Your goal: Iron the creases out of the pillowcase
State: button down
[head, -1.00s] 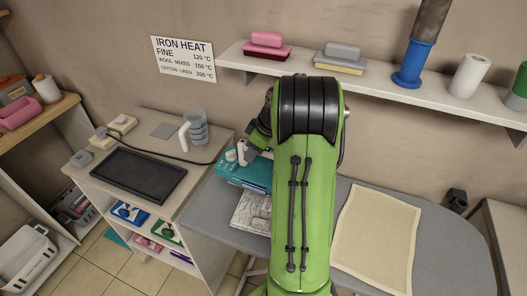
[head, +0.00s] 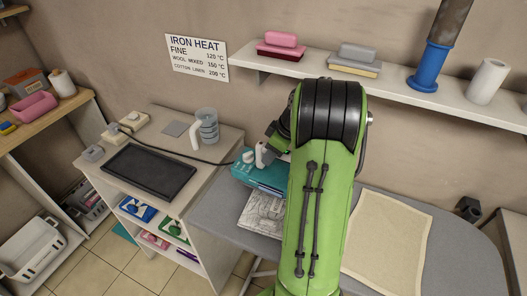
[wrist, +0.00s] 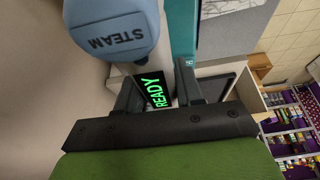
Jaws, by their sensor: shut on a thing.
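The pillowcase (head: 388,245) is a cream cloth lying flat on the grey ironing board (head: 450,262), right of my arm; creases are too faint to make out. My gripper (wrist: 157,92) is over the board's left end, beside a teal block (head: 258,177). Its fingers are shut on what looks like the iron, whose white part (head: 262,155) shows at the gripper. In the wrist view a blue-grey part marked STEAM (wrist: 115,35) and a dark display reading READY (wrist: 157,91) in green lie close by. My arm hides much of the board's middle.
A cabinet left of the board holds a dark tray (head: 148,172), a grey mug-like vessel (head: 207,127) and a cord. Patterned folded cloth or paper (head: 262,213) lies by the teal block. A wall shelf (head: 400,88) runs behind. A sign (head: 197,57) lists iron heats.

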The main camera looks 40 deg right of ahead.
aim_at(261, 147)
jog(key=shift+s+d+b, duration=0.15)
jog(key=shift+s+d, duration=0.4)
jog(key=shift+s, duration=0.45)
jog(key=shift+s+d+b, duration=0.1)
jog(key=shift+s+d, duration=0.4)
jog(key=shift+s, duration=0.5)
jog(key=shift+s+d+b, duration=0.15)
jog(key=shift+s+d, duration=0.4)
jog(key=shift+s, duration=0.45)
jog(key=shift+w+a+f, duration=0.1)
jog(key=shift+w+a, duration=0.8)
jog(key=shift+w, duration=0.7)
jog(key=shift+w+a+f, duration=0.1)
jog(key=shift+w+a, duration=0.85)
jog(key=shift+w, duration=0.65)
jog(key=shift+w+a+f, duration=0.1)
jog(key=shift+w+a, duration=0.8)
jog(key=shift+w, duration=0.7)
